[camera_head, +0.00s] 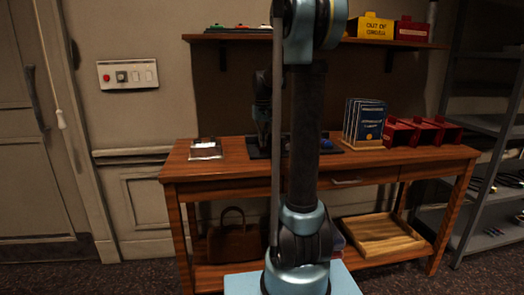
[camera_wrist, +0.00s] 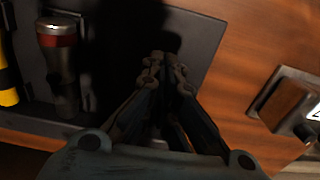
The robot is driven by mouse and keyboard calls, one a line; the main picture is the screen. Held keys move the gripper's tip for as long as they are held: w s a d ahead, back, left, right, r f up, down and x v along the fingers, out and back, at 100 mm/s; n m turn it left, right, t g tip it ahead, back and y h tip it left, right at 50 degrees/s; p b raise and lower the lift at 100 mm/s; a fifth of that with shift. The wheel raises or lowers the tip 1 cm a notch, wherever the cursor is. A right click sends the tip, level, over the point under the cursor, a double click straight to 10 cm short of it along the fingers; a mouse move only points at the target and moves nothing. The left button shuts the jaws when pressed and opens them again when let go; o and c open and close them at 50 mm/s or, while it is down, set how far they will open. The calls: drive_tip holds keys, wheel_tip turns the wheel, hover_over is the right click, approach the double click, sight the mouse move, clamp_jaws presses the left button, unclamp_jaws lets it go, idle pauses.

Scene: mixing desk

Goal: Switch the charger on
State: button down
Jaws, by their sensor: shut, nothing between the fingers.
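No thing in view is clearly marked as the charger. A dark flat board or tray (camera_wrist: 205,45) lies on the wooden desk in the wrist view; its edge also shows in the head view (camera_head: 258,153), largely behind my arm. On it in the wrist view lie a torch-like cylinder (camera_wrist: 62,65) with a red band and a yellow-and-black item (camera_wrist: 7,75), cut off by the left edge. My gripper (camera_wrist: 165,62) is shut and empty, with its fingertips over the dark board, right of the cylinder. I cannot tell whether it touches. No switch is clear on the board.
A wall panel (camera_head: 128,74) has a red button and switches. On the desk stand a small box with a white label (camera_head: 205,149), blue books (camera_head: 365,122) and red bins (camera_head: 422,131). A shelf (camera_head: 225,38) hangs above; a wooden tray (camera_head: 380,235) sits below.

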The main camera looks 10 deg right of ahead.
sight(263, 149)
drive_tip(key=shift+f, duration=0.9)
idle(0.7)
drive_tip(key=shift+r, duration=3.5)
drive_tip(key=shift+t, duration=0.3)
drive_tip(key=s, duration=0.3)
drive_tip(key=s+f, duration=0.1)
drive_tip(key=s, duration=0.6)
drive_tip(key=shift+s+f, duration=0.35)
drive_tip(key=shift+f, duration=0.05)
drive_tip(key=s+f, duration=0.9)
drive_tip(key=s, duration=0.3)
drive_tip(key=s+f+t, duration=0.1)
drive_tip(key=s+f, duration=0.7)
drive_tip(key=s, duration=0.4)
drive_tip(key=shift+f+t, duration=0.3)
drive_tip(key=shift+f, duration=0.05)
drive_tip(key=shift+d, duration=0.1)
